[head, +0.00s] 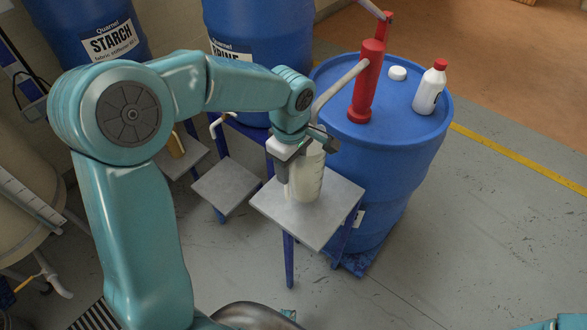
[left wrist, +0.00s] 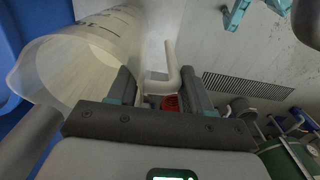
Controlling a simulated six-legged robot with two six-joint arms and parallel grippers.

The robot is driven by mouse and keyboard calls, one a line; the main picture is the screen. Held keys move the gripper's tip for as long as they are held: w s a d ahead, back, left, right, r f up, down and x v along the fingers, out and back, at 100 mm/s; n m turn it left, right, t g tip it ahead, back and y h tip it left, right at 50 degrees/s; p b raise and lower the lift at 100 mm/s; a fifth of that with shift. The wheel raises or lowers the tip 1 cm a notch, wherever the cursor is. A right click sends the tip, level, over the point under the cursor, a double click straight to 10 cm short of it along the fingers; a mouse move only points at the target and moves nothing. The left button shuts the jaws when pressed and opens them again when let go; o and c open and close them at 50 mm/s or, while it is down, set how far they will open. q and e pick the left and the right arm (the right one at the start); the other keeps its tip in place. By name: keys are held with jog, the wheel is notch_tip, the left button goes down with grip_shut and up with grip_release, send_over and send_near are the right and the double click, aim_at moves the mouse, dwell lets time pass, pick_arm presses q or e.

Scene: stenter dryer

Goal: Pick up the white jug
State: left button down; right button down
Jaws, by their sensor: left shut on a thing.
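The white jug (head: 304,178) is a translucent, pale vessel standing upright on a small grey-topped stand (head: 268,203). It also shows at the upper left of the left wrist view (left wrist: 75,62), with its open mouth and dark scale marks. My left gripper (head: 300,150) is at the jug's upper part in the head view and hides some of it. In the left wrist view, the left gripper (left wrist: 160,88) has its two fingers on either side of the jug's pale handle (left wrist: 172,65) and is shut on it. My right gripper is not in view.
A blue drum (head: 385,165) stands right behind the stand, bearing a red hand pump (head: 367,85), a white bottle with a red cap (head: 430,88) and a white cap (head: 397,73). A lower grey stand (head: 226,187) is to the left. Floor at the right is clear.

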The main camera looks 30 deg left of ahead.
pick_arm(q)
jog(key=s+a+b, duration=0.1)
jog(key=s+b, duration=0.1)
jog(key=s, duration=1.5)
jog(key=shift+a, duration=0.2)
jog(key=shift+s, duration=0.1)
